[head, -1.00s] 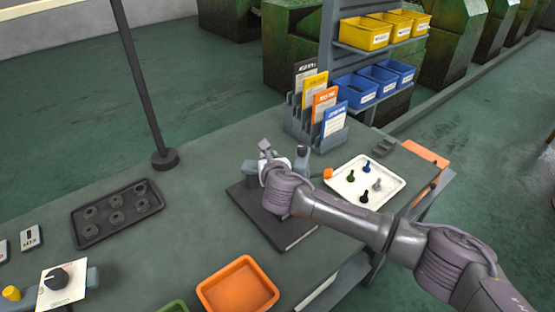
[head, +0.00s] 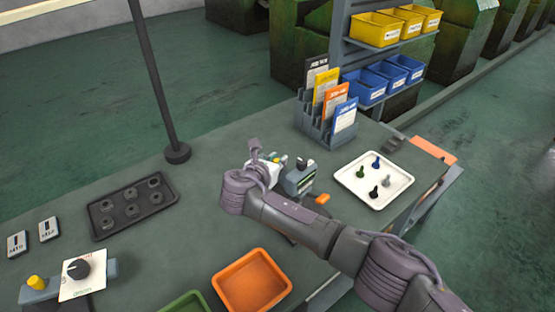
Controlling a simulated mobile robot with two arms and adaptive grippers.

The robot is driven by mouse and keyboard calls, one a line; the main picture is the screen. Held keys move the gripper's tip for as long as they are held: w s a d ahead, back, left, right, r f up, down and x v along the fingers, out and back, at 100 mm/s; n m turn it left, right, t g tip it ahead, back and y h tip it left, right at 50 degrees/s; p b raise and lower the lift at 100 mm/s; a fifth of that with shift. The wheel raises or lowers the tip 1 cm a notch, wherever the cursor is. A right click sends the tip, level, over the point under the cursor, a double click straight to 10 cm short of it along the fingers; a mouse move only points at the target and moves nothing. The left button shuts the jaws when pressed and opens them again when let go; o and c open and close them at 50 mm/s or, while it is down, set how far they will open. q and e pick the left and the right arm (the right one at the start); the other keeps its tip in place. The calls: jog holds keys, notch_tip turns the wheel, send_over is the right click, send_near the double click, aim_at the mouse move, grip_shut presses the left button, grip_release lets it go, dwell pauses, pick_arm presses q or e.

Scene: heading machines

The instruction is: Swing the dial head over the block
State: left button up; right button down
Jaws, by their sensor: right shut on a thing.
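My right gripper (head: 264,163) is over the middle of the bench, with its arm coming in from the right. It is shut on the dial head, a small pale part (head: 271,164) that my fingers mostly cover. Just right of it stands a grey-green unit (head: 299,177) with a dark top and a pale label, and an orange piece (head: 322,198) low at its right side. I cannot tell the block apart; my wrist and forearm hide much of the bench there. My left gripper is out of view.
A dark tray of round parts (head: 130,208) and a dark post (head: 177,152) stand to the left. A card rack (head: 318,122) is behind, a white tray with small knobs (head: 373,180) to the right. Orange (head: 252,282) and green (head: 186,303) bins stand in front.

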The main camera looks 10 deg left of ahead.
dwell(0.3)
jog(key=c, duration=1)
grip_release()
jog(key=v, duration=1.2)
jog(key=shift+r, duration=0.1)
